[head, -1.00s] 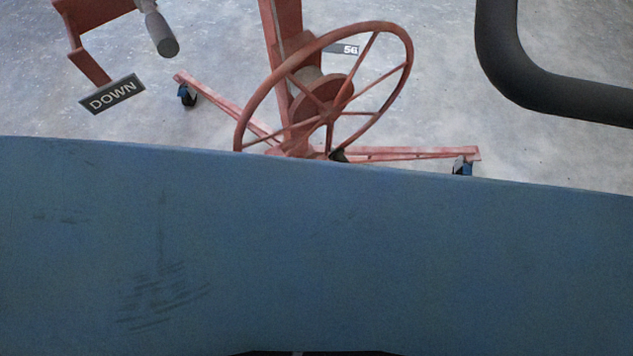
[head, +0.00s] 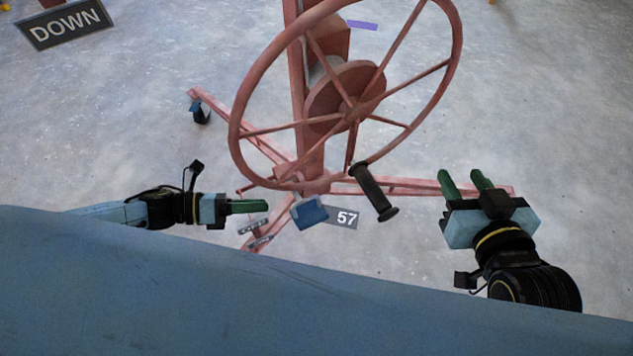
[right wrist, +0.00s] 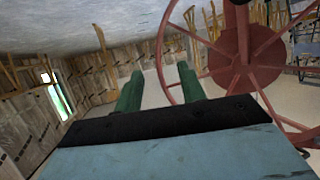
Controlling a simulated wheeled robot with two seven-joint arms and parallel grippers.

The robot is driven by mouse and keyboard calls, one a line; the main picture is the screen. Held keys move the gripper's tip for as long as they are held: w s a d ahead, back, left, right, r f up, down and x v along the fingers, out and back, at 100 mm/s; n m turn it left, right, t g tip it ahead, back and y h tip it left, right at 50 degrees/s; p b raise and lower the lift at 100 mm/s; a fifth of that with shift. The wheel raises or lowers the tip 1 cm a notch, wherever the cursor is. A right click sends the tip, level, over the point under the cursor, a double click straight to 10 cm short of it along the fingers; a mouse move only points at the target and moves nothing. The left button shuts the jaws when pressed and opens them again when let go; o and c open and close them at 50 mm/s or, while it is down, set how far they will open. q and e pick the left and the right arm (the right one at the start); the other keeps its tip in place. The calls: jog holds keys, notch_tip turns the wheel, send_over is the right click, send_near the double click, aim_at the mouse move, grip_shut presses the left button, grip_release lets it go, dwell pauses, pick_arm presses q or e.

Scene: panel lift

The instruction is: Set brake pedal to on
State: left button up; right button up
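The red panel lift has a large spoked wheel (head: 346,104) with a black handle (head: 374,192) at its lower rim. Low on the lift's base are a blue block-like part (head: 308,212) and small grey metal plates (head: 254,227); I cannot tell for sure which is the brake pedal or how it is set. My left gripper (head: 262,206) is side-on, left of the blue part and above the plates in the picture; its finger gap is hidden. My right gripper (head: 466,183) is open and empty, right of the handle. Its green fingers stand apart in the right wrist view (right wrist: 158,88).
A DOWN sign (head: 64,24) is at top left. Bare floor lies to the right.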

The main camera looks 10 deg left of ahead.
aim_at(296, 204)
pick_arm(q)
jog(key=b+x, duration=0.2)
jog(key=x, duration=0.7)
jog(key=shift+d+f, duration=0.1)
jog(key=shift+f, duration=0.05)
jog(key=shift+w+d+f, duration=0.1)
jog(key=shift+w+d, duration=0.05)
jog(key=shift+d, duration=0.5)
pick_arm(e)
notch_tip(296, 204, up, 10)
jog(key=a+t+y, duration=0.2)
jog(key=t, duration=0.5)
jog(key=shift+w+a+r+y, duration=0.2)
jog(key=shift+w+y, duration=0.1)
jog(key=shift+w, duration=0.15)
pick_arm(q)
jog(key=shift+c, duration=0.3)
